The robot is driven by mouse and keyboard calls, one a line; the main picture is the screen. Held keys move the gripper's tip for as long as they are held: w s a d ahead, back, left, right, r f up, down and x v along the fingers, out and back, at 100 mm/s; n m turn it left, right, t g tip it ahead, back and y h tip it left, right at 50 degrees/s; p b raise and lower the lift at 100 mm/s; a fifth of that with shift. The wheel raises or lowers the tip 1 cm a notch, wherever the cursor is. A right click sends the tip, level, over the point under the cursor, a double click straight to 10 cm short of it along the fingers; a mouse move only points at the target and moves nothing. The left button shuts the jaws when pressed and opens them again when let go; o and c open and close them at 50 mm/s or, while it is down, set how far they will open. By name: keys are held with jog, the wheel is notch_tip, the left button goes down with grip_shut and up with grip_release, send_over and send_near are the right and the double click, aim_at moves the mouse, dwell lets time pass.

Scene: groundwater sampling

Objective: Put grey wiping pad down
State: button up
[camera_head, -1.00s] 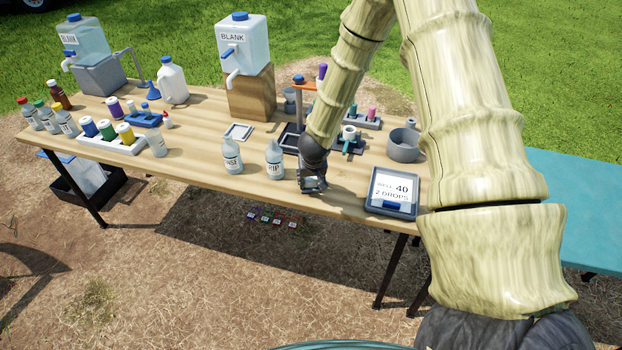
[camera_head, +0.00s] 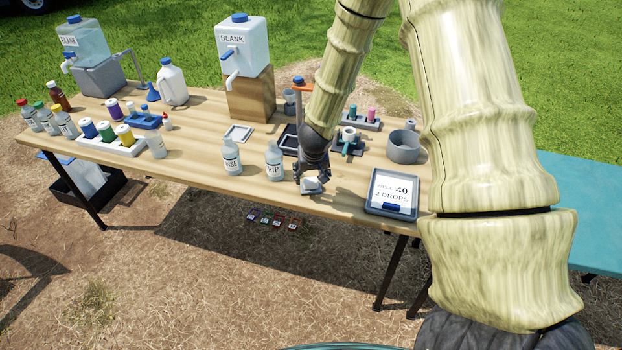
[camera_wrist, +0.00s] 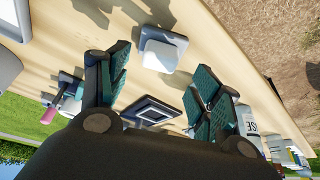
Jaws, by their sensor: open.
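The grey wiping pad (camera_head: 312,185) lies on the wooden table near its front edge, between the RINSE-side bottles and the WELL 40 sign. In the wrist view the pad (camera_wrist: 163,52) shows as a pale block with a grey backing, on the bare tabletop. My gripper (camera_head: 311,172) is just above and behind the pad in the head view. In the wrist view my gripper (camera_wrist: 163,72) has its two dark green-padded fingers spread wide, with nothing between them. The pad appears clear of both fingers.
Two white-labelled bottles (camera_head: 232,157) (camera_head: 274,160) stand left of the pad. The grey sign (camera_head: 392,193) lies to its right. A dark frame-like tray (camera_wrist: 150,110) is behind, and a grey round cup (camera_head: 403,146) stands farther right. Table between pad and sign is clear.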

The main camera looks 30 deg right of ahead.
jog(key=v, duration=0.7)
jog(key=s+a+f+n+g, duration=0.2)
jog(key=s+a+f, duration=0.4)
jog(key=s+f, duration=0.6)
jog(key=s+a+f+n+g, duration=0.15)
jog(key=s+a+f, duration=0.45)
jog(key=s+f, duration=0.65)
jog(key=s+a+f+n+y, duration=0.1)
jog(key=s+a+f+y, duration=0.1)
jog(key=s+a, duration=0.4)
jog(key=s+f, duration=0.1)
jog(key=s, duration=0.3)
jog(key=shift+s, duration=0.35)
jog(key=shift+n+g, duration=0.25)
